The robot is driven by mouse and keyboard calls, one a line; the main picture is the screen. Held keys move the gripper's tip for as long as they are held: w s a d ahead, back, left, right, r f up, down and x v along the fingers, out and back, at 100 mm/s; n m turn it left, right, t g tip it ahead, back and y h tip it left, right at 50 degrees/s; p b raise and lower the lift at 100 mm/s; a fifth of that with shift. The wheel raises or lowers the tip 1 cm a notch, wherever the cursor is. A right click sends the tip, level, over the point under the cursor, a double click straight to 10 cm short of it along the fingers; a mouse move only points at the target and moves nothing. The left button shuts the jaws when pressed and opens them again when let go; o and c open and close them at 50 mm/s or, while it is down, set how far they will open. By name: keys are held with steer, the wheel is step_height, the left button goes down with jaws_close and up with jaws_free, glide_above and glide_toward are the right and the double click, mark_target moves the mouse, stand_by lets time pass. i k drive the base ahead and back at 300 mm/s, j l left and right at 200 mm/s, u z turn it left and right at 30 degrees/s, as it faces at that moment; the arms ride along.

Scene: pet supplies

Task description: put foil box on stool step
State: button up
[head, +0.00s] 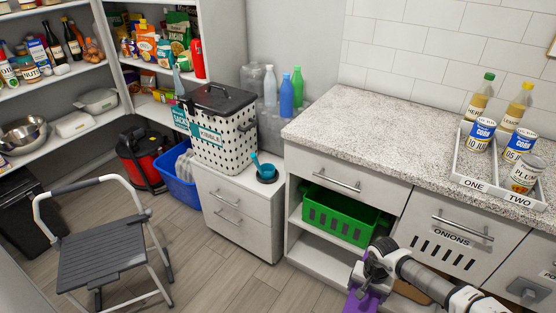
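The step stool (97,246) stands on the floor at the left, with a dark grey ribbed step and light tubular legs. My gripper (366,292) is at the bottom, right of centre, in front of the low open shelf and well to the right of the stool. A purple thing (357,302) shows at its fingers and is cut off by the lower edge. It may be the foil box, but no label shows. The fingertips are hidden, so I cannot tell whether they are closed on it. No other foil box is recognisable.
A white drawer cabinet (236,213) with a dotted kibble bin (218,133) stands between the stool and my gripper. A blue tub (181,187) and red vacuum (142,160) are behind the stool. A green basket (340,218) sits under the counter. Floor before the cabinet is clear.

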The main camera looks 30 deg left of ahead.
mark_target(103, 252)
steer(key=u, duration=2.15)
steer(key=i+l+u, duration=0.1)
steer(key=u, duration=0.25)
steer(key=l+u, duration=0.2)
steer(key=u, duration=0.2)
steer(key=i+l, duration=0.1)
steer(key=l, duration=0.25)
steer(key=i+l, duration=0.15)
steer(key=l, duration=0.2)
steer(key=i+l, duration=0.1)
steer(key=l, duration=0.3)
steer(key=i+l, duration=0.15)
steer(key=l, duration=0.2)
